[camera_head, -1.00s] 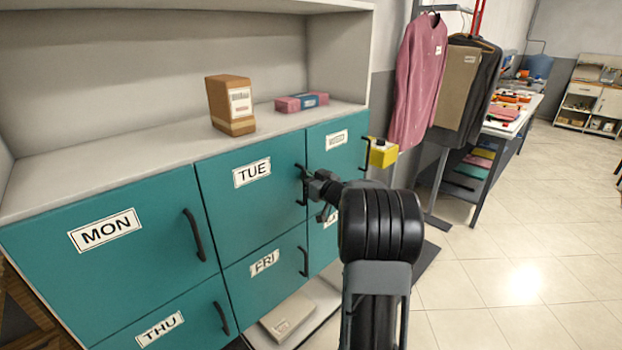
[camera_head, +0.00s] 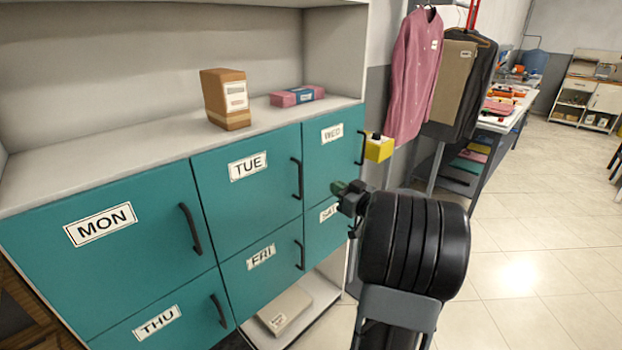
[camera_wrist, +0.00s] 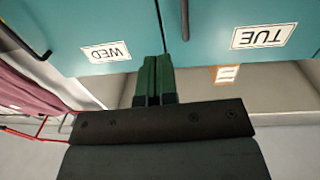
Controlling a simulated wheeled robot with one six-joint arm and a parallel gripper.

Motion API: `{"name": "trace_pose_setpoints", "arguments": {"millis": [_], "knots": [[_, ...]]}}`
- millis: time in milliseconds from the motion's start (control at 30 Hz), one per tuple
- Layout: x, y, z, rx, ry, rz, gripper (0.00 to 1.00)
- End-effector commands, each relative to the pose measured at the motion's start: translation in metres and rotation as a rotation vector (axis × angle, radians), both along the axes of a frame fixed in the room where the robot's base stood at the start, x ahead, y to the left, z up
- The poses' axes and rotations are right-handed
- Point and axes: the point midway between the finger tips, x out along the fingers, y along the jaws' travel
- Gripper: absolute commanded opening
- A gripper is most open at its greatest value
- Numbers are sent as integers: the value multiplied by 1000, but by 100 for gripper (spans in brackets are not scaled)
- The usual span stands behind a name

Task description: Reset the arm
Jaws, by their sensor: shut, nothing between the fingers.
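My arm rises from the bottom of the head view, and my gripper (camera_head: 340,188) is in front of the teal cabinet near the WED and SAT doors. In the wrist view my gripper (camera_wrist: 155,75) shows two green fingers lying together with nothing between them. The WED door (camera_head: 333,152) and the TUE door (camera_head: 247,175) are closed. In the wrist view the WED label (camera_wrist: 106,52) and the TUE label (camera_wrist: 264,37) appear upside down. I cannot tell the exact gap between the fingertips and the doors.
A brown box (camera_head: 226,98) and a pink-and-blue package (camera_head: 297,96) sit on the cabinet's shelf. A yellow box (camera_head: 379,148) is beside the WED door. A pink shirt (camera_head: 412,75) hangs to the right. A flat box (camera_head: 284,310) lies low under the doors. The tiled floor at right is clear.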

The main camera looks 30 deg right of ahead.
Motion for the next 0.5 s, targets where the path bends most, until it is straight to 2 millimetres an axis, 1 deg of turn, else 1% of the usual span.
{"name": "trace_pose_setpoints", "arguments": {"millis": [100, 233, 300, 367, 467, 500], "knots": [[-4, 0, 0, -1, 0, 0, 0], [-5, 0, 0, -8, -1, 2, 0], [-4, -4, -3, -38, 16, -18, 0], [-4, -13, -9, -69, 49, -69, 0], [-8, -39, -29, -114, 146, -226, 0], [-13, -52, -41, -127, 204, -307, 0]]}}
